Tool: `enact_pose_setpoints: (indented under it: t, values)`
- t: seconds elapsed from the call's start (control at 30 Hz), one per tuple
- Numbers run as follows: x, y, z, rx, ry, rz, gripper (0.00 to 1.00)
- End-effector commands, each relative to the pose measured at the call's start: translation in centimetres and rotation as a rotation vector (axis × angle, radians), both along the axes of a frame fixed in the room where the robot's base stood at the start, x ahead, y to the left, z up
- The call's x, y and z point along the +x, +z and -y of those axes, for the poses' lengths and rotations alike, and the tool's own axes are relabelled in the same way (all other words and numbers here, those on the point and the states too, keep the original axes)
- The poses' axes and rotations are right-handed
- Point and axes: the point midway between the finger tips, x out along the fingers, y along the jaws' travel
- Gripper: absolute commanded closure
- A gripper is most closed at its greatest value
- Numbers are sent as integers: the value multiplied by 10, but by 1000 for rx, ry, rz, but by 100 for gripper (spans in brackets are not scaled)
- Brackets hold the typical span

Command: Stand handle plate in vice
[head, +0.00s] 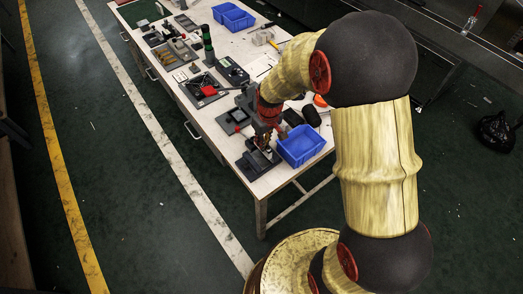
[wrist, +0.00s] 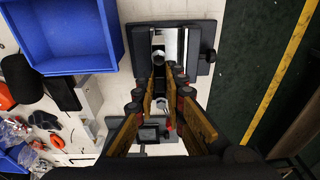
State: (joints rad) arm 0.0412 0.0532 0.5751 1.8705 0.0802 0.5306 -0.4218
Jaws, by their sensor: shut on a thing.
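The vice is a dark base (wrist: 204,62) with pale metal jaws and a dark knob at its right, at the top of the wrist view. In the head view its base (head: 249,168) stands near the table's near end. My gripper (wrist: 164,74) points at the vice, its two orange-brown fingers closed in on a small grey metal piece (wrist: 158,58), which I take to be the handle plate. The piece shows between the fingertips, over or at the jaw gap; I cannot tell whether it touches the jaws. In the head view my gripper (head: 263,140) is above the vice and mostly hides the piece.
A blue bin (wrist: 63,38) stands close beside the vice; it also shows in the head view (head: 301,146). The green floor beyond the table edge is clear.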

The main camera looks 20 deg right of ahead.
Motion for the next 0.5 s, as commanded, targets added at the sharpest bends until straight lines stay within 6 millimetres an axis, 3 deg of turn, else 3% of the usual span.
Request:
enact_pose_setpoints:
  t: [0.17, 0.4, 0.5]
  values:
    - [-2, -9, -7, 0, 1, -1, 100]
    - [-3, -42, -9, 0, -1, -1, 100]
    - [-2, -42, -9, -1, 0, 1, 100]
